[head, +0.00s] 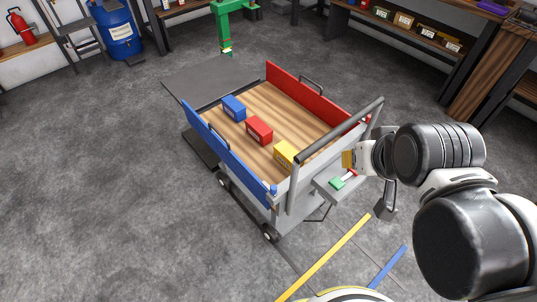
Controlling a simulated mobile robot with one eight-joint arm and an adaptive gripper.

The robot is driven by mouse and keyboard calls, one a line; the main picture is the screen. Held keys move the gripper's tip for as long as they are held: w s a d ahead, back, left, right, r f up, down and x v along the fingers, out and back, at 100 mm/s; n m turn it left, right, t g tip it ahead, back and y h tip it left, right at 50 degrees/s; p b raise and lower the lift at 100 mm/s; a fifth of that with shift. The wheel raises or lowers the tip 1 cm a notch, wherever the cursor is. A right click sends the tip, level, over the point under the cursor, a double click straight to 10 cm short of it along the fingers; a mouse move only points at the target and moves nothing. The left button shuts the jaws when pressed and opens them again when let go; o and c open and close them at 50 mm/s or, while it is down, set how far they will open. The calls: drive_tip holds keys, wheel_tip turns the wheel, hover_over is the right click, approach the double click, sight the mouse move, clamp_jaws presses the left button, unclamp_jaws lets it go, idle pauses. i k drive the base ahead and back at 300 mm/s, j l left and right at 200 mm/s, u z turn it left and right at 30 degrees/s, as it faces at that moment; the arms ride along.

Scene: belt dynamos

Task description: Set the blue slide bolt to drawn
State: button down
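A cart (300,192) with a wooden bed has a blue side panel (222,143) on its left and a red side panel (310,95) on its right. A small blue part (273,190) sits at the near end of the blue panel and looks like the blue slide bolt. It is too small to tell whether it is drawn. My gripper (349,159) is at the cart's near right corner, beside the grey handle bar, to the right of the blue part and apart from it. Its fingers are small and partly hidden, so their opening cannot be told.
Blue, red and yellow boxes (259,131) stand on the cart bed. A grey handle bar (340,130) rises at the near end. A green part (337,183) sits on a small grey shelf below my gripper. The floor left of the cart is clear.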

sight(273, 189)
drive_tip(key=j+u, duration=0.35)
drive_tip(key=i+j+u, duration=0.1)
drive_tip(key=u, duration=0.3)
drive_tip(key=i+j+u, duration=0.1)
drive_tip(key=j+u, duration=0.25)
